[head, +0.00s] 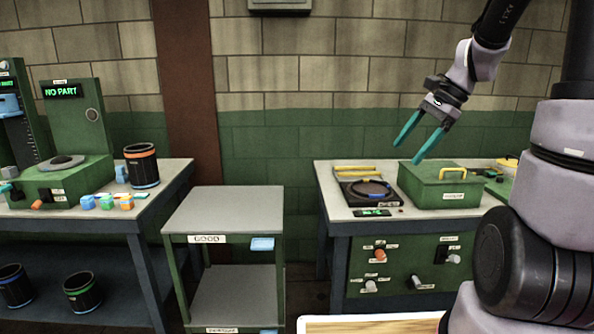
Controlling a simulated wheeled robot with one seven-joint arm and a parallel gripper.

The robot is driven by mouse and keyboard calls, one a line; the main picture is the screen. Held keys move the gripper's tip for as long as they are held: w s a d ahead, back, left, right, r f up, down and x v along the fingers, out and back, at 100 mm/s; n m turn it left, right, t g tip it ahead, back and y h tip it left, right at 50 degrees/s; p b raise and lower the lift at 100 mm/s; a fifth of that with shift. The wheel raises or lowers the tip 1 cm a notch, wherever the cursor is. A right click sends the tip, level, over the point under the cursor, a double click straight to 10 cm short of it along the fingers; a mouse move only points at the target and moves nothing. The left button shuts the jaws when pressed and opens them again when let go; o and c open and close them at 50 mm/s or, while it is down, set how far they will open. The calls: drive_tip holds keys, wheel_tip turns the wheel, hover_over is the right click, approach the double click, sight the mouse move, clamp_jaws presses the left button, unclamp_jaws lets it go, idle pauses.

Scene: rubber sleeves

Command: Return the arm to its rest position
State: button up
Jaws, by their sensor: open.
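My gripper (421,137) is raised in the air at the right of the head view. Its two teal fingers are spread apart with nothing between them. It hangs in front of the brick wall and appears above the green box with a yellow handle (441,197) on the right bench. My arm runs from the gripper up and out of the top of the picture, and its larger links fill the right edge.
A grey two-shelf stand labelled GOOD (225,208) is in the middle. The left bench (100,213) carries a green machine reading NO PART (62,91), a black bin (142,167) and several small coloured blocks.

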drive_tip(key=s+a+r+n+t+h, duration=0.2)
drive_tip(key=s+r+n+t, duration=0.3)
drive_tip(key=s+r+n, duration=0.4)
drive_tip(key=shift+s+a+r+n+t+h, duration=0.15)
drive_tip(key=shift+s+r+n+t+h, duration=0.55)
drive_tip(key=shift+s, duration=1.5)
